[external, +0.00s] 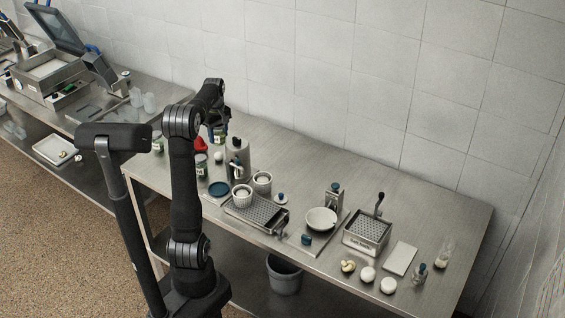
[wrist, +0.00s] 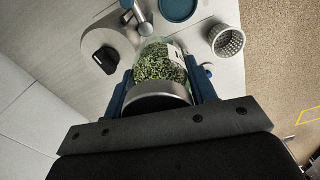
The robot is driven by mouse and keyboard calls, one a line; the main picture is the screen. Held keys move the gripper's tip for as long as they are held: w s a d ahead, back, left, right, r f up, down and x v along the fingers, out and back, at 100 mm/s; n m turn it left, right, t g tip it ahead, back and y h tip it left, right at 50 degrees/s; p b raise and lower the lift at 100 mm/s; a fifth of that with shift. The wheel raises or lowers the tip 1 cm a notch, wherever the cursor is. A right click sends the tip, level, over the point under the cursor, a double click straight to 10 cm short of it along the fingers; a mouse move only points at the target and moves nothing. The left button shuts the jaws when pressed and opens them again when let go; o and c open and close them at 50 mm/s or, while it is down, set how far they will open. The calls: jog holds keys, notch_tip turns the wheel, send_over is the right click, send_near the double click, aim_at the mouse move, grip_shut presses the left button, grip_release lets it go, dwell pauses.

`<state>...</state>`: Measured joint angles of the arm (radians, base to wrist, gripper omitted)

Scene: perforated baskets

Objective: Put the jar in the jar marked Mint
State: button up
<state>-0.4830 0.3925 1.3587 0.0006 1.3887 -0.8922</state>
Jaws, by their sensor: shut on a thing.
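My gripper (wrist: 163,75) is shut on a glass jar (wrist: 160,63) filled with chopped green herb, its metal lid toward the wrist. A white label shows at its right edge, but the writing is not legible. In the external view, my gripper (external: 219,130) is over the far-left part of the bench, partly hidden by my arm. Jars with green contents stand below it: one at the left (external: 157,142) and one nearer the middle (external: 201,166). I cannot tell which is marked Mint.
A grey canister (external: 238,153), a red item (external: 200,144), a dark blue disc (external: 219,188) and white perforated cups (external: 241,197) crowd nearby. A grater tray (external: 257,214) and a perforated basket (external: 367,230) stand farther right. The back of the bench (external: 300,158) is clear.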

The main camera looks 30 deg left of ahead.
jog(key=a+f, duration=0.2)
jog(key=a, duration=0.1)
jog(key=a+f, duration=0.2)
jog(key=a, duration=0.2)
jog(key=s+a+f, duration=0.1)
jog(key=a+f, duration=0.1)
jog(key=a, duration=0.2)
jog(key=shift+s+f, duration=0.1)
jog(key=shift+f, duration=0.3)
jog(key=shift+a+f, duration=0.1)
jog(key=shift+f, duration=1.85)
jog(key=shift+f, duration=0.1)
jog(key=o, duration=0.7)
jog(key=shift+f, duration=0.1)
jog(key=o, duration=0.4)
notch_tip(320, 180, up, 12)
jog(key=shift+r, duration=0.2)
